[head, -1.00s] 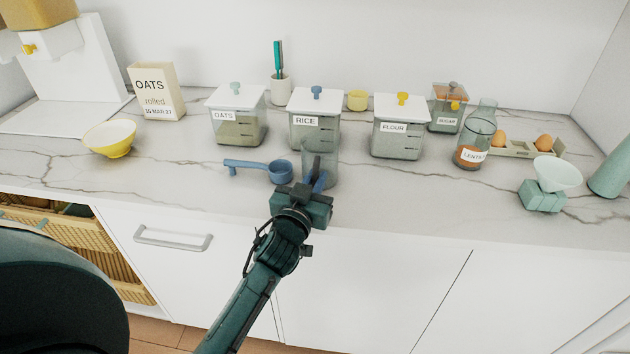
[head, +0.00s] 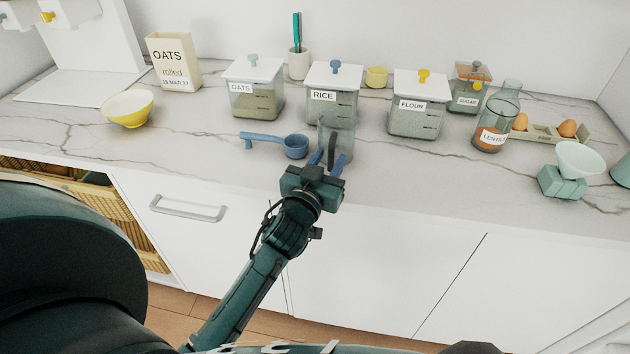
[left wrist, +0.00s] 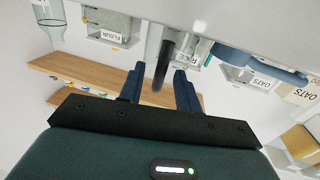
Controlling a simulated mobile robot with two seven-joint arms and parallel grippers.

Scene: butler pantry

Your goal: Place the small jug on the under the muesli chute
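The small jug (head: 342,138), clear with a dark upright handle, stands on the counter in front of the rice canister. My left gripper (head: 327,160) is at its near side, fingers apart. In the left wrist view, which is upside down, the dark handle (left wrist: 166,60) shows between the two spread fingertips (left wrist: 160,85), with visible gaps on both sides. The jug's body (left wrist: 187,48) lies beyond. A dispenser chute with a yellow knob (head: 47,17) is at the upper left, partly cut off; I cannot read a muesli label. My right gripper is not in view.
A blue scoop (head: 294,147) lies close left of the jug. The flour canister (head: 415,118) and oats canister (head: 252,103) stand behind. A yellow bowl (head: 128,110) sits before the dispenser's white base (head: 85,88). The counter's front edge is near the gripper.

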